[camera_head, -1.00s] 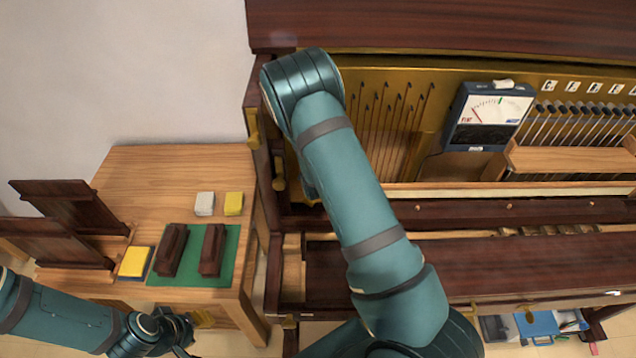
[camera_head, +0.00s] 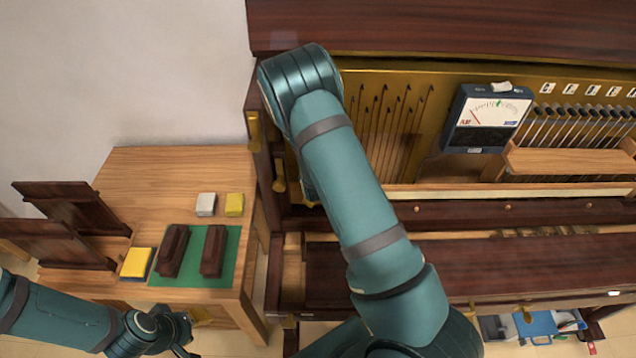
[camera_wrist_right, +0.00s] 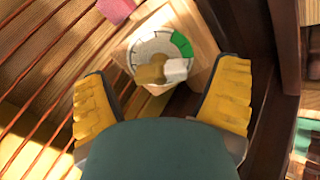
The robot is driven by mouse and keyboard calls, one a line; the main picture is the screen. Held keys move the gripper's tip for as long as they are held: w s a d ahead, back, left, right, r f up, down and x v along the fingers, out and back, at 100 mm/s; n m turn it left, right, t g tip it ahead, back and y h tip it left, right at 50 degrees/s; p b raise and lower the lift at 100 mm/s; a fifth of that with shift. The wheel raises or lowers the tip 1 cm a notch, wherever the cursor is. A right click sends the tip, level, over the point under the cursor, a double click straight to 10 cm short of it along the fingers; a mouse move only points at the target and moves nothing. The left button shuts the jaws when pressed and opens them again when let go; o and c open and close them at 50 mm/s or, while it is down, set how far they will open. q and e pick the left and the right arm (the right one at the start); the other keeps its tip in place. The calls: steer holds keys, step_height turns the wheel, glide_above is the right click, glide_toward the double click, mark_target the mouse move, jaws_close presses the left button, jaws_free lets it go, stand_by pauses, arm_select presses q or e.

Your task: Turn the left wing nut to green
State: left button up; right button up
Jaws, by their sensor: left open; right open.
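In the right wrist view a brass-coloured wing nut (camera_wrist_right: 150,73) sits on a round grey dial (camera_wrist_right: 141,46) set in a pale wooden block. Its white end (camera_wrist_right: 176,68) points right, below the dial's green sector (camera_wrist_right: 182,45) and apart from it. My right gripper (camera_wrist_right: 163,95) is open, with its yellow finger pads on either side of the dial and wing nut, and nothing visible between them. In the head view my right arm covers this gripper and the wing nut. My left gripper (camera_head: 188,332) is open and empty at the lower left.
The opened piano (camera_head: 440,211) fills the right side, with a meter (camera_head: 487,118) inside. A wooden table (camera_head: 150,170) on the left carries a green mat (camera_head: 195,262), dark blocks, and yellow and white pieces. A pink block (camera_wrist_right: 116,10) and strings show in the wrist view.

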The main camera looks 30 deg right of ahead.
steer(key=p+v, duration=0.5)
steer(key=v, duration=0.4)
steer(key=shift+r+p, duration=0.15)
steer(key=shift+p, duration=0.15)
stand_by(0.6)
steer(key=shift+s, duration=0.15)
steer(key=c, duration=0.8)
steer(key=shift+o, duration=0.2)
steer(key=shift+w+d+f+n+b, duration=0.2)
steer(key=shift+f+n+b, duration=0.25)
steer(key=shift+n, duration=2.6)
steer(key=shift+w+d+f+n+b, duration=0.1)
steer(key=shift+w+f+n+b, duration=0.3)
steer(key=shift+n, duration=2.6)
steer(key=shift+w+d+f+n+b, duration=0.25)
steer(key=shift+n+b, duration=0.25)
steer(key=shift+n, duration=2.55)
